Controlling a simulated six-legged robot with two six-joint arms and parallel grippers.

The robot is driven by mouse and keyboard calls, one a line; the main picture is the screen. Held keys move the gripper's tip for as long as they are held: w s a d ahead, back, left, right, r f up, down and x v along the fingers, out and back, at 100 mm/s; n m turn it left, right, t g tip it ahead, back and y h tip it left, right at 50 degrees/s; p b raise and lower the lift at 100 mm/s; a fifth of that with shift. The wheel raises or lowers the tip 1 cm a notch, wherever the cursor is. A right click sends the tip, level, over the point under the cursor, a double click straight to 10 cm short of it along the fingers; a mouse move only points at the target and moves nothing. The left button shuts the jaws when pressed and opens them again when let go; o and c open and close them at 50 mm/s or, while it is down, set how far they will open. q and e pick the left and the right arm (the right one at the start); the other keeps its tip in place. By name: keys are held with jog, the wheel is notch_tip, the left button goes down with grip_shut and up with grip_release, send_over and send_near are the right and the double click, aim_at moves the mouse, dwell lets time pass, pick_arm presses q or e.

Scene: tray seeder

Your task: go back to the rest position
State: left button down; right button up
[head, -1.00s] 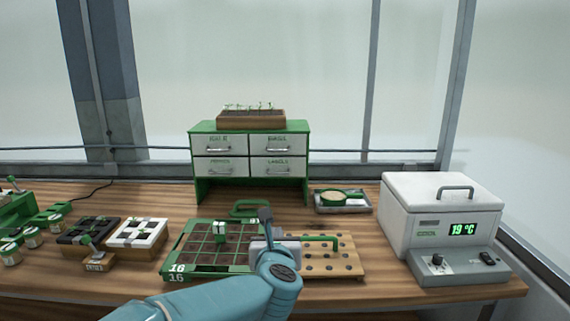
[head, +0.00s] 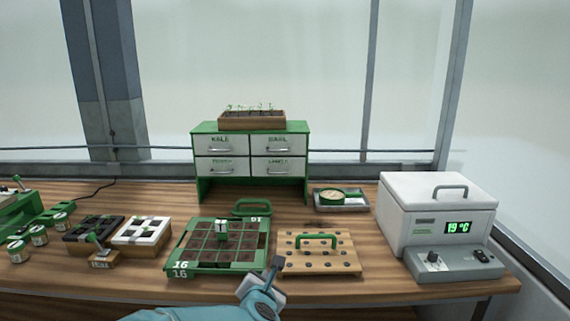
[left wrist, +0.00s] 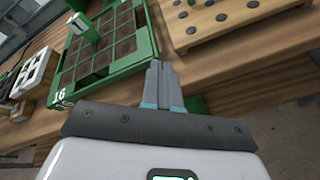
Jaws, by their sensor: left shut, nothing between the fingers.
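My left gripper (head: 274,268) is low in the head view, in front of the gap between the green tray and the wooden hole board. Its fingers are shut with nothing between them. They also show in the left wrist view (left wrist: 160,75), pointing toward the table's front edge and the board. The green tray (head: 176,245) holds soil cells, and a small green and white block (head: 221,230) stands on it. The wooden board (head: 345,262) with dark holes and a green handle lies to the right. My right gripper is not in view.
A white cooler box (head: 405,215) reading 19 °C stands at the right. A green drawer cabinet (head: 249,127) with a seedling planter (head: 236,122) is at the back. Small black and white trays (head: 142,234) and jars (head: 39,235) are at the left.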

pick_arm(q)
jog(key=s+a+f+m+g+p, duration=0.1)
jog(key=s+a+f+m+g, duration=0.1)
jog(key=s+f+m, duration=0.35)
jog(key=s+a+f+m+g+h, duration=0.1)
jog(key=s+a+f+m+g, duration=0.15)
jog(key=f, duration=0.55)
jog(key=s+a+f+m+g+p, duration=0.1)
jog(key=s+f+m, duration=0.2)
jog(key=f+m, duration=0.3)
jog(key=s+f+m+g+h, duration=0.1)
jog(key=s+f+m+g, duration=0.1)
jog(key=s, duration=0.6)
jog(key=s+a+f+m+g+h+p, duration=0.1)
jog(key=s+f+m+g, duration=0.2)
jog(key=s+m, duration=0.3)
jog(key=s+f+m+g+p, duration=0.1)
jog(key=s+f+m, duration=0.3)
jog(key=s, duration=0.7)
jog(key=shift+s+a+f+m+g+h, duration=0.4)
jog(key=shift+f+g, duration=0.1)
jog(key=shift+g, duration=0.35)
